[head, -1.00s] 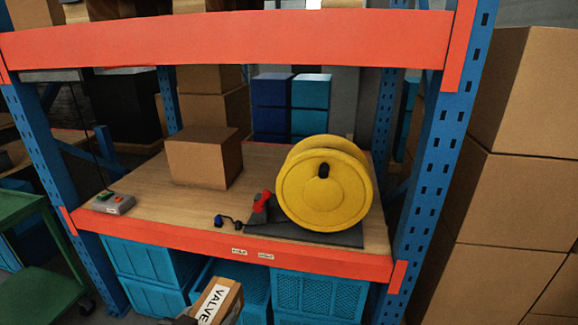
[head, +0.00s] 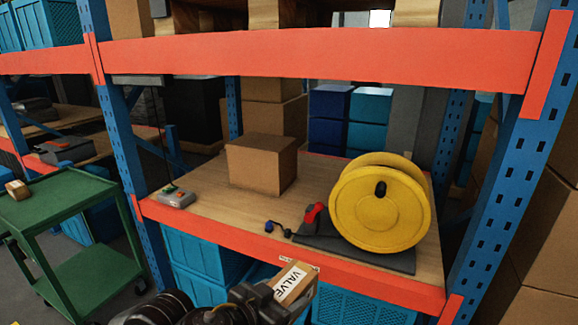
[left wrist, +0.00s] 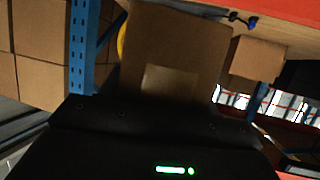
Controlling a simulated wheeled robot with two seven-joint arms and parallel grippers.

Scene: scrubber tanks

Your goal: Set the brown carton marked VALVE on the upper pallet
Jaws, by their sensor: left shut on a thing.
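The brown carton marked VALVE (head: 296,284) is low in the head view, in front of the rack's lower orange beam, tilted, with its white VALVE label showing. My left gripper (head: 272,298) is shut on it. In the left wrist view the carton (left wrist: 180,50) fills the upper middle, above the dark gripper body (left wrist: 160,130). The fingertips are hidden there. Part of a wooden pallet (head: 337,12) shows above the upper orange beam at the top edge; most of it is cut off. My right gripper is not in view.
The upper orange beam (head: 320,62) crosses above the wooden shelf (head: 215,205). The shelf holds a plain brown carton (head: 262,165), a yellow reel (head: 382,205) and a grey control box (head: 176,199). A green cart (head: 70,215) stands at left. Blue uprights flank the bay.

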